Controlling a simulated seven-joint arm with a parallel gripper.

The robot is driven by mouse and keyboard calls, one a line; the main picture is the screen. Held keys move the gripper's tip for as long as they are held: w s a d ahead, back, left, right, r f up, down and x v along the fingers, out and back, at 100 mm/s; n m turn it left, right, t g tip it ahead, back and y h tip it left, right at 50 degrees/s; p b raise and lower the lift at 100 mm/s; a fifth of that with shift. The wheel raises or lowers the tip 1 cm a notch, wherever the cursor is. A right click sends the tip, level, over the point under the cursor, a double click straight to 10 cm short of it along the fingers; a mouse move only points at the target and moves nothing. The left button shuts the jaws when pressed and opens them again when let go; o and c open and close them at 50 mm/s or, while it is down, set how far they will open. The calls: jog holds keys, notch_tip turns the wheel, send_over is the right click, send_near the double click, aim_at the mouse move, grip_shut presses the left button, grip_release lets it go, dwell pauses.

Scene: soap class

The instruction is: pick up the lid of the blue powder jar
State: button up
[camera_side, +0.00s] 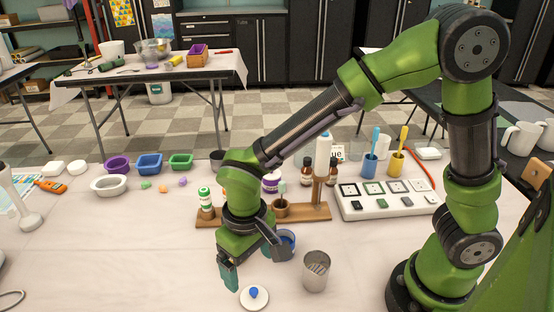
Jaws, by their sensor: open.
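A round white lid with a blue knob (254,297) lies on the white table at the front, near the bottom edge of the picture. An open jar with blue inside (288,240) stands behind it, partly hidden by my gripper. My gripper (254,270) is open, with its fingers pointing down. It is just behind the lid in the picture, and nothing shows between its fingers. The left finger is teal and hangs near the lid's left side. I cannot tell the exact height of the fingers above the table.
A metal cup (316,272) stands right of the lid. A wooden rack (208,221) with bottles is behind my gripper. A white board with squares (388,206) lies at the right, with blue (369,166) and yellow (395,165) cups behind. The table's front left is mostly clear.

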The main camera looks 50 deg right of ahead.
aim_at(254, 290)
notch_tip(254, 290, down, 3)
jog(key=shift+f, duration=0.15)
jog(key=shift+s+f, duration=0.15)
jog(key=shift+f, duration=1.2)
jog(key=shift+s+f, duration=0.15)
jog(key=shift+f, duration=1.2)
jog(key=shift+c, duration=0.4)
jog(key=c, duration=1)
jog(key=shift+c, duration=0.2)
